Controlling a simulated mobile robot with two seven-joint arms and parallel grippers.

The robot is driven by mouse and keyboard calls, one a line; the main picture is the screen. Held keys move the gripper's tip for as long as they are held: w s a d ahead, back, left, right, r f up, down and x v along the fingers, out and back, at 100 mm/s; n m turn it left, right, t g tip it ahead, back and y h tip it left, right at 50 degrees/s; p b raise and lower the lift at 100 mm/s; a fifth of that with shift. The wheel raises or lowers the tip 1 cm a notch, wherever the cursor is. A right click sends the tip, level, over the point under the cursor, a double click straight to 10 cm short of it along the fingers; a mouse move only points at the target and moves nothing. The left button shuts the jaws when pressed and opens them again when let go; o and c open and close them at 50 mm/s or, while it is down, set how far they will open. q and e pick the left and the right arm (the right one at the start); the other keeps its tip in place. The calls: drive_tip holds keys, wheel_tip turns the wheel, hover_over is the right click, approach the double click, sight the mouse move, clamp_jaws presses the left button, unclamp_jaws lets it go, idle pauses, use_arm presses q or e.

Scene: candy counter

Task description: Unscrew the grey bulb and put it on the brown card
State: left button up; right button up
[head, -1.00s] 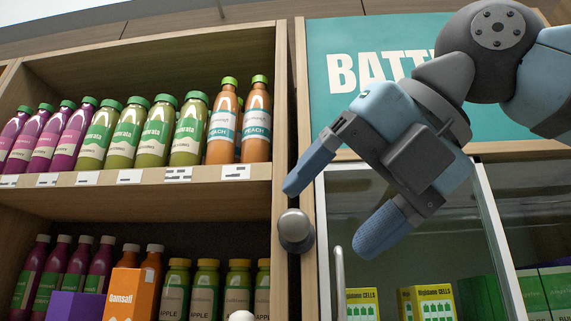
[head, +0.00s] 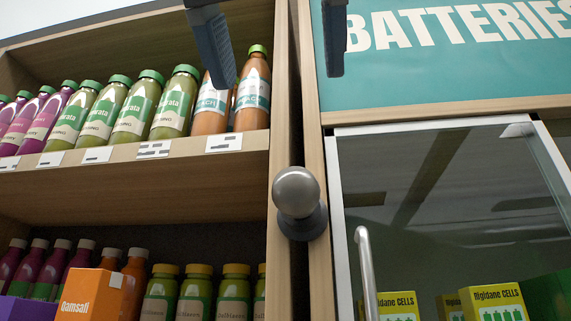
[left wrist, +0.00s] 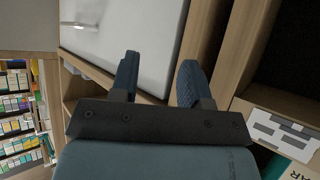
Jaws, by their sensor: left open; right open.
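The grey bulb (head: 297,190) is round and sits in a darker grey socket (head: 303,223) on the wooden upright between the bottle shelves and the glass cabinet. My right gripper (head: 278,80) shows only as two fingers coming down from the top edge of the head view. It is open and empty, above the bulb in the picture and apart from it. My left gripper (left wrist: 159,68) shows in the left wrist view, open with nothing between its fingers. I see no brown card in either current view.
Shelves of bottles (head: 165,108) fill the left of the head view. A glass-doored cabinet with an upright handle (head: 366,270) stands right of the bulb, under a teal batteries sign (head: 440,75). In the left wrist view, a white panel (left wrist: 130,40) and wooden boards lie near the fingers.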

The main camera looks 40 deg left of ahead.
sight(297, 217)
drive_tip(key=p+x, duration=0.2)
drive_tip(key=x, duration=1.1)
drive_tip(key=shift+w+a+f+p, duration=0.1)
drive_tip(key=shift+w+a+p, duration=0.1)
drive_tip(key=shift+w+p, duration=0.15)
drive_tip(key=shift+s, duration=0.1)
drive_tip(key=c, duration=1)
drive_tip(key=o, duration=0.7)
